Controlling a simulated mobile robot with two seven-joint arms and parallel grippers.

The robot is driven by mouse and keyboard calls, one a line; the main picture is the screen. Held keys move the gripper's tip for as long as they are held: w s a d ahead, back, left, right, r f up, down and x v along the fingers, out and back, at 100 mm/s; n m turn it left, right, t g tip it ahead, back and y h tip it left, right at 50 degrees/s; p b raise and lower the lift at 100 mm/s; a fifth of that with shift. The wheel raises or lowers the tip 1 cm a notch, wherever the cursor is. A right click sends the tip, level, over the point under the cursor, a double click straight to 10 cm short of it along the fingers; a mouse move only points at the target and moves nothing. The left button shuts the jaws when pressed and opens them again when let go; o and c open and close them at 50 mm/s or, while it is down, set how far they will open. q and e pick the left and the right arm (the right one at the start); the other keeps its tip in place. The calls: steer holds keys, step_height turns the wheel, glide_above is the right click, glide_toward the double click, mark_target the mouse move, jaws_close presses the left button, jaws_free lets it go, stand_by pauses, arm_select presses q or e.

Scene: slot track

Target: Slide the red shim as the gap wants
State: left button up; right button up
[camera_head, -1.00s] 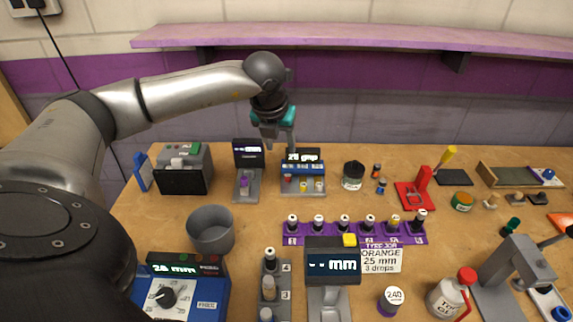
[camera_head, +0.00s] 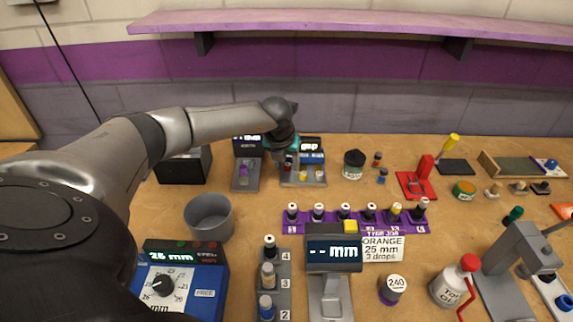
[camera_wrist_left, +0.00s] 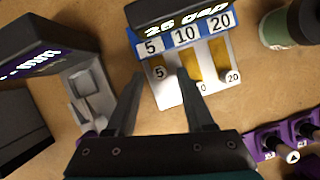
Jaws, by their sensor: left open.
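The slot track (camera_head: 314,158) stands at the back of the bench, left of centre. Its display reads 25 gap in the left wrist view (camera_wrist_left: 188,20), above slots marked 5, 10 and 20. The red shim (camera_head: 288,167) is the leftmost of three; its knob, marked 5 in the left wrist view (camera_wrist_left: 159,73), shows little red there. Yellow-looking shims (camera_head: 303,176) sit in the other two slots. My left gripper (camera_wrist_left: 160,75) is open, its fingertips on either side of the 5 knob. I cannot tell whether they touch it. The right gripper is out of view.
A device with a dark screen and purple knob (camera_head: 243,170) stands just left of the track. A dark green jar (camera_head: 353,165) is to its right. A purple rack (camera_head: 355,224) of bottles and a grey cup (camera_head: 209,217) are in front. Bare bench lies between rack and track.

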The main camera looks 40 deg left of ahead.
arm_select(q)
steer(key=shift+w+f, duration=0.1)
steer(key=shift+f, duration=0.05)
jaws_close()
stand_by(0.4)
stand_by(1.0)
